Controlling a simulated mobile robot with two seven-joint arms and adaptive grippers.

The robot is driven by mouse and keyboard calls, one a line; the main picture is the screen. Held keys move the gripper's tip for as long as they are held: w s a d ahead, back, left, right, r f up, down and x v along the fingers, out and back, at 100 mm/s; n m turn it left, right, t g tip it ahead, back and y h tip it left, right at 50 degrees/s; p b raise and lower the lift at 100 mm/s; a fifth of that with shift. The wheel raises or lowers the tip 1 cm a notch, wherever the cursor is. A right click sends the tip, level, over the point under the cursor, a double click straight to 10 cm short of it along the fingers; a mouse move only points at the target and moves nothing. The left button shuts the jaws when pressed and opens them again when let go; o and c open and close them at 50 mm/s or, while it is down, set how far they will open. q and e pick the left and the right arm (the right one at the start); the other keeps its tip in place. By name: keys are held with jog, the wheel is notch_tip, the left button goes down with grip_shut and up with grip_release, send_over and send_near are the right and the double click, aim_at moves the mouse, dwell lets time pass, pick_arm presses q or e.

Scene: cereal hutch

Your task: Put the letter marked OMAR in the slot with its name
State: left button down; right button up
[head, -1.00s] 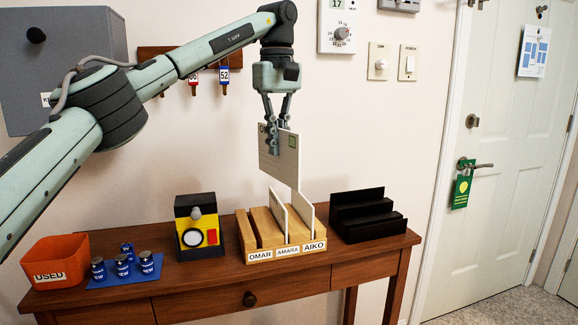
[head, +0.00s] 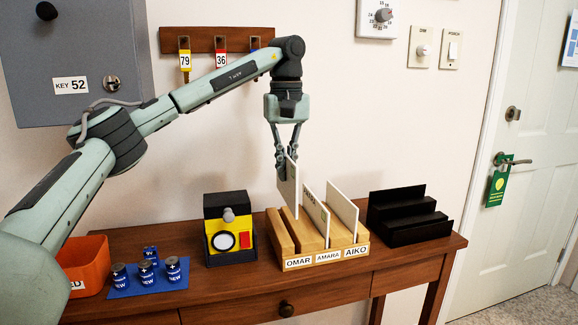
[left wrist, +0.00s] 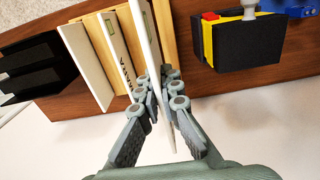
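The wooden letter rack (head: 310,238) stands on the table with labels OMAR (head: 298,262), AMARA (head: 327,257) and AIKO (head: 355,251). My left gripper (head: 287,158) is shut on a white letter (head: 288,188), held upright above the OMAR side of the rack. Its lower edge is close to the rack; I cannot tell whether it is inside the slot. Its name is not readable now. In the left wrist view the letter (left wrist: 148,50) runs between the fingers (left wrist: 160,95). One letter (head: 314,210) stands in the AMARA slot, another (head: 342,208) in the AIKO slot. My right gripper is not in view.
A yellow and black device (head: 230,230) stands left of the rack, a black stepped stand (head: 407,214) right of it. Batteries on a blue mat (head: 150,283) and an orange bin (head: 85,265) are further left. A grey key box (head: 75,60) hangs on the wall.

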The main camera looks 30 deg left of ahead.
aim_at(287, 203)
pick_arm(q)
jog(key=shift+f, duration=2.1)
jog(key=shift+s+d, duration=0.1)
jog(key=shift+d, duration=0.05)
jog(key=shift+f, duration=1.4)
dwell(0.6)
jog(key=shift+f, duration=0.15)
jog(key=shift+f+b, duration=0.3)
jog(key=shift+f, duration=0.25)
dwell(0.4)
jog(key=c, duration=1.6)
grip_release()
jog(key=shift+c, duration=0.2)
jog(key=shift+o, duration=0.5)
